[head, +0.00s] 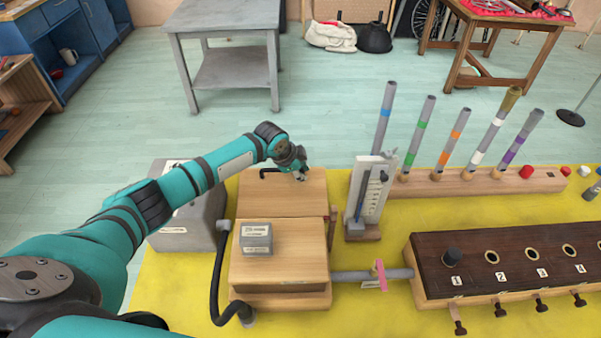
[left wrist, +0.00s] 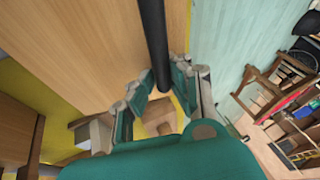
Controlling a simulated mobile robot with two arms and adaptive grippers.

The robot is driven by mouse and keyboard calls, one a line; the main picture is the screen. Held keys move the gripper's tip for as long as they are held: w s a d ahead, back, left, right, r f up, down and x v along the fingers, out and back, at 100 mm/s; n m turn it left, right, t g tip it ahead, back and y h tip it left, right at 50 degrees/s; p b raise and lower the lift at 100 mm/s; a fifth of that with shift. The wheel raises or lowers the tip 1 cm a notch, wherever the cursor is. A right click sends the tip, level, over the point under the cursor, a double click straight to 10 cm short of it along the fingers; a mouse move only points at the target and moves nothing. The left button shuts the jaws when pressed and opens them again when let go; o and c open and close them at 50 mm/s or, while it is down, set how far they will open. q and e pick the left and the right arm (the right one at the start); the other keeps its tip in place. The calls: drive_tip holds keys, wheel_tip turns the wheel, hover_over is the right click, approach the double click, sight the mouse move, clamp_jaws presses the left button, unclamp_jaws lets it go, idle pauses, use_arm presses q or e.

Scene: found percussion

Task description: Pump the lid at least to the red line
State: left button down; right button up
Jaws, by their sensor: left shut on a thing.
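The wooden lid (head: 283,197) is the rear panel of a box on the yellow-topped table. Its black handle (head: 268,172) reaches toward my left gripper (head: 302,175). In the left wrist view the gripper (left wrist: 155,97) has its fingers closed around the black bar of the handle (left wrist: 153,35), over the wood of the lid (left wrist: 90,40). A white upright gauge (head: 372,190) with a scale stands right of the lid. I cannot make out a red line on it. My right gripper is not in view.
A grey weight (head: 257,237) sits on the front wooden box (head: 275,270). A black hose (head: 216,290) curves at its left. A pipe (head: 350,276) with a pink tab leads to a dark box with numbered holes (head: 500,250). Several coloured-band tubes stand in a wooden rack (head: 450,188) behind.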

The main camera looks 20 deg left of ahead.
use_arm(q)
drive_tip(key=shift+w+a+r, duration=0.15)
drive_tip(key=shift+w+a, duration=0.1)
